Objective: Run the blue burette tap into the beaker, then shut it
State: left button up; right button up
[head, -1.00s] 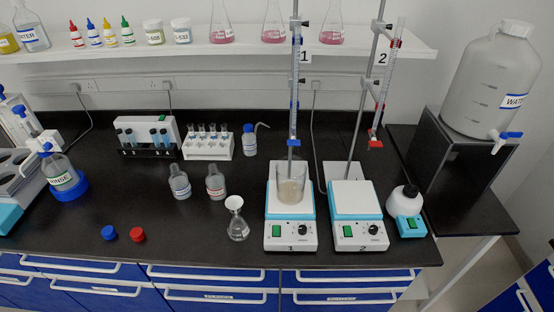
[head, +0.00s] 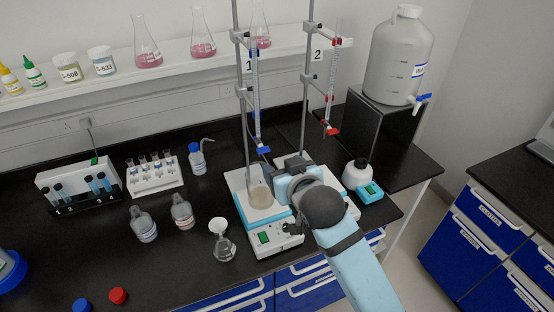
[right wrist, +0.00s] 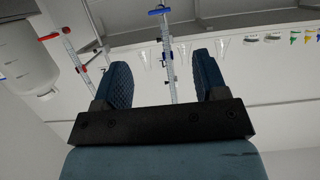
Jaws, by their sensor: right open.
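The blue burette (head: 256,95) hangs upright on the stand marked 1, with its blue tap (head: 263,150) at the lower end. The beaker (head: 261,196) stands below it on the left stirrer plate and holds a cloudy beige content. My right gripper (right wrist: 160,78) is open and empty. In the head view its wrist is just right of the beaker, and its fingers are largely hidden. In the right wrist view the blue tap (right wrist: 160,12) shows beyond and between the two fingers, apart from them. My left gripper is not in view.
The red burette (head: 331,85) on stand 2 is close to the right of the blue one. A conical flask with funnel (head: 222,245) and two bottles stand left of the stirrers. The water tank (head: 400,55) stands at the back right.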

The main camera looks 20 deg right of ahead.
aim_at(263, 148)
jog(key=p+x, duration=0.2)
jog(key=x, duration=1)
jog(key=shift+w+f, duration=0.1)
jog(key=shift+w, duration=0.1)
jog(key=shift+w+f+p, duration=0.15)
jog(key=shift+w+p, duration=0.15)
jog(key=shift+w, duration=0.2)
jog(key=c, duration=1)
